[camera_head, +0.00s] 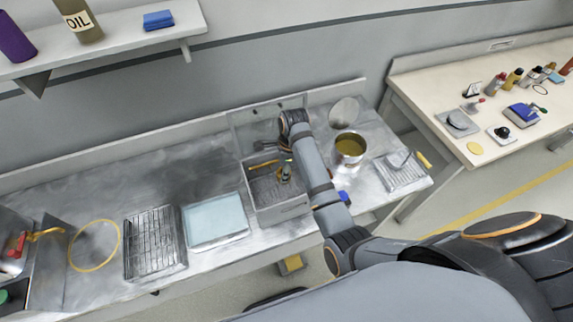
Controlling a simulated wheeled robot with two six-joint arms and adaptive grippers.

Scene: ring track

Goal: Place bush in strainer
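My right gripper (262,147) is over the back of a grey sink-like basin (281,213) in the metal bench, at the end of my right arm; its fingers are too small to tell open from shut. A yellow-handled tool (263,165) and a small green-and-brown item (287,170) show in the basin; I cannot tell whether either is the bush. No strainer can be named with certainty: the basin has a slatted floor, and a ribbed metal tray (400,178) lies at the bench's right end. My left gripper is not in view.
A pot of yellow-brown liquid (350,146) stands right of my arm, near a round metal disc (344,111). A pale blue tray (214,221), a dark rack (153,244) and a yellow ring (93,267) lie left. A shelf (126,34) overhangs the bench's back left.

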